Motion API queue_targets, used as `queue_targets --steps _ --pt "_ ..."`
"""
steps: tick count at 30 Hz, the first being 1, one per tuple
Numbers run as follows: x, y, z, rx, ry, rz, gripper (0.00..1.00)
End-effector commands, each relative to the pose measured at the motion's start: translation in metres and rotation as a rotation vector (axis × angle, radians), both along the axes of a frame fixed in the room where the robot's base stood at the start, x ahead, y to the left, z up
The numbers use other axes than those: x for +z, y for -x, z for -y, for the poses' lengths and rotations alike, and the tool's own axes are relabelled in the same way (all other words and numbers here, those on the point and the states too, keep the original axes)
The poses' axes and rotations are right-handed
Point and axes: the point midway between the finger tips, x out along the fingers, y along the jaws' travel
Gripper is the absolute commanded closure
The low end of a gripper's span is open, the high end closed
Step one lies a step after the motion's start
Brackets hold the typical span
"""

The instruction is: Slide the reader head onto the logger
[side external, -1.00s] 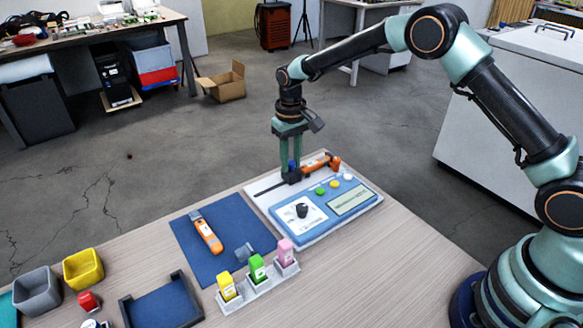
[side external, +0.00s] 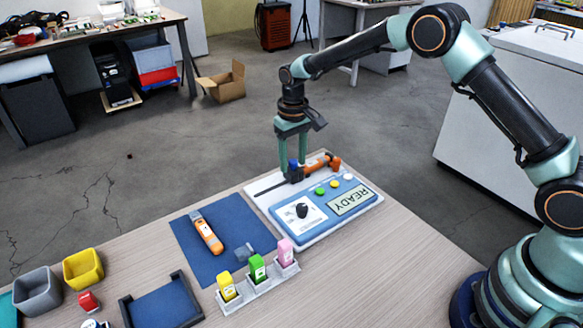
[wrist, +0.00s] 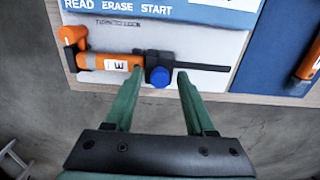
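The reader head (side external: 294,174) is a dark block with a blue knob on a dark rail; it also shows in the wrist view (wrist: 158,76). The orange logger (side external: 316,165) lies along the same line, label E up in the wrist view (wrist: 112,63). The head meets the logger's inner end with no clear gap. My gripper (side external: 292,168) points down over the head, its fingers apart on either side of it. In the wrist view my gripper (wrist: 160,76) looks open, with a small gap at the right finger. The display (side external: 349,200) reads READY.
The blue reader panel (side external: 325,212) has a dark knob and several buttons. A blue mat (side external: 228,226) holds a second orange logger (side external: 206,232). A white rack (side external: 262,289) with coloured pieces, an empty dark-edged tray (side external: 160,305) and small bins (side external: 83,269) stand nearer the front.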

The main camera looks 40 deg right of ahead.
Motion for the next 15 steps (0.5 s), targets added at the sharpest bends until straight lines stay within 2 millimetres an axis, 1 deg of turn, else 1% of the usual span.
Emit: queue_targets --steps 5,15 --pt "0.001 0.000 0.000 0.000 0.000 -0.001 0.45" --pt "0.021 0.000 0.000 0.000 0.000 0.000 0.45"
